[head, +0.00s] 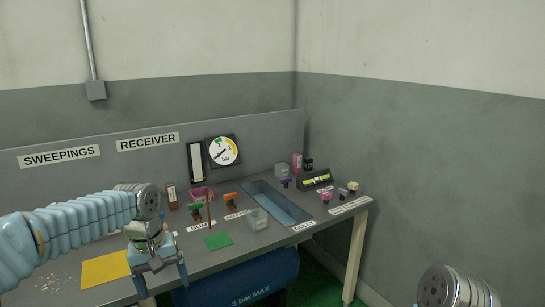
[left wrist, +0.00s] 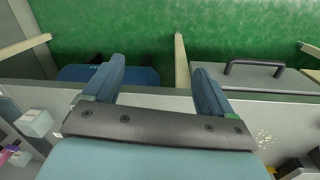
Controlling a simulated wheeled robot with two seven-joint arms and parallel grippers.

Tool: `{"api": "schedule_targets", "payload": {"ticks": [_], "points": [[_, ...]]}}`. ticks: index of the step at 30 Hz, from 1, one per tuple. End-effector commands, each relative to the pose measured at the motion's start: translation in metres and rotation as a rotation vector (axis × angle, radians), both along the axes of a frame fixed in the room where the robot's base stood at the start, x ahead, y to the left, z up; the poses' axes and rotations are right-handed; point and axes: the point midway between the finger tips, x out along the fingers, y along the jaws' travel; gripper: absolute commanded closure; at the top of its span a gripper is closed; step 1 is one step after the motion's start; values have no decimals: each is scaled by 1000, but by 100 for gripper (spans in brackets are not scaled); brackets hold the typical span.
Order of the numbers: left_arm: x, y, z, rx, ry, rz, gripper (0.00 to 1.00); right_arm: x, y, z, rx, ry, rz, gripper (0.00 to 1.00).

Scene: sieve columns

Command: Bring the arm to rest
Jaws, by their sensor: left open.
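My left arm comes in from the left in the head view. Its gripper (head: 160,277) hangs at the front edge of the bench (head: 190,270), beside a yellow mat (head: 106,269). In the left wrist view the two blue fingers of the left gripper (left wrist: 160,85) are spread apart with nothing between them. Past them I see the bench's front edge and the green floor (left wrist: 140,30). My right gripper does not show; only a round metal part of mine is at the bottom right of the head view.
A green mat (head: 217,241), a clear container (head: 258,219), a sunken trough (head: 276,203) and small coloured valves stand right of the gripper. A gauge (head: 222,150) is on the back panel. A blue tank (head: 240,280) is under the bench. Pale crumbs (head: 52,281) lie at left.

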Motion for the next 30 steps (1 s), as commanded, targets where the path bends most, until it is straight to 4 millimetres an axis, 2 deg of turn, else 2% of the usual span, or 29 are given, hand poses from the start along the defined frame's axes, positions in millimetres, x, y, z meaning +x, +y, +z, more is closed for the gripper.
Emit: {"api": "schedule_targets", "payload": {"ticks": [1, 5, 8, 10, 12, 14, 15, 18, 21, 24, 27, 30], "points": [[3, -7, -20, -15, 6, -22, 15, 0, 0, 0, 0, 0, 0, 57], [7, -30, -78, -71, 1, -85, 15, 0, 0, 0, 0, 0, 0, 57], [2, -54, -141, -132, -3, -138, 15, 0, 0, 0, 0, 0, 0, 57], [-11, -74, -190, -181, -10, -172, 15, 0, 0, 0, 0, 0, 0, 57], [-30, -92, -238, -225, -20, -195, 15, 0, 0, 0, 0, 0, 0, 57], [-52, -107, -275, -257, -32, -210, 15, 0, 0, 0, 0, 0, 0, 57], [-69, -115, -297, -274, -39, -216, 15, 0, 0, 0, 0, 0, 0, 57], [-114, -129, -341, -295, -58, -222, 15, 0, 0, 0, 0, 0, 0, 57], [-153, -135, -367, -291, -76, -225, 15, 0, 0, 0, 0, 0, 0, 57], [-179, -136, -379, -279, -87, -228, 15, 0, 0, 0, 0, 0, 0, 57], [-189, -135, -384, -270, -97, -229, 15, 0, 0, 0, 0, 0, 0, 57], [-191, -135, -384, -267, -101, -230, 15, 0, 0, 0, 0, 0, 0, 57]]}}
